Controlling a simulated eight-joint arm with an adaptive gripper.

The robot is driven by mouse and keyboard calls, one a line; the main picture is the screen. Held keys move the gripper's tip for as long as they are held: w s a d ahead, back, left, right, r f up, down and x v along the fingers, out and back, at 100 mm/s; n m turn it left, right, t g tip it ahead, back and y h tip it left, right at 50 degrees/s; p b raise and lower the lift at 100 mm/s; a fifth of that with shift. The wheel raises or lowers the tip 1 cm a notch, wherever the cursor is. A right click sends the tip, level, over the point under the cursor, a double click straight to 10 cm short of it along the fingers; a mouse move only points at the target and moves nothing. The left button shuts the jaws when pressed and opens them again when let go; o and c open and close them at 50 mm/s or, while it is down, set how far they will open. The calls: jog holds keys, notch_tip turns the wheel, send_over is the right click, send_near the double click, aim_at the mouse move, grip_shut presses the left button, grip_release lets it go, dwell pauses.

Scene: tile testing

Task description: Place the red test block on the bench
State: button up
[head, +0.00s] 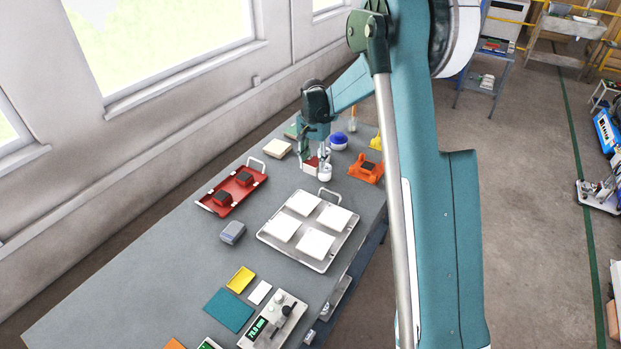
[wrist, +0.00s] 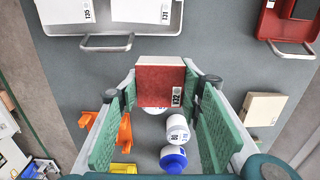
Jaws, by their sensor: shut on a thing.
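The red test block (wrist: 160,80) has a red face with a paler top and a small printed label. In the wrist view it sits between the fingertips of my gripper (wrist: 166,92), which is shut on it. In the head view the block (head: 310,167) is partly hidden under my gripper (head: 317,158), over the far part of the grey bench (head: 150,275). I cannot tell whether the block touches the bench. Part of a white round thing shows just below the block in the wrist view.
White jars (wrist: 176,130) and a blue-topped jar (wrist: 173,158) stand close to my gripper. An orange holder (head: 366,168) is to the right, a cream block (head: 277,148) to the left. A metal tray (head: 264,236) with white tiles and a red tray (head: 213,208) are nearer.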

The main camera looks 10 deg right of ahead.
send_over(313, 188)
jog(key=shift+f, duration=2.9)
jog(key=shift+f, duration=0.15)
jog(key=shift+f, duration=1.7)
jog(key=shift+f, duration=0.2)
jog(key=o, duration=1.1)
jog(key=shift+r, duration=0.2)
notch_tip(313, 188, up, 12)
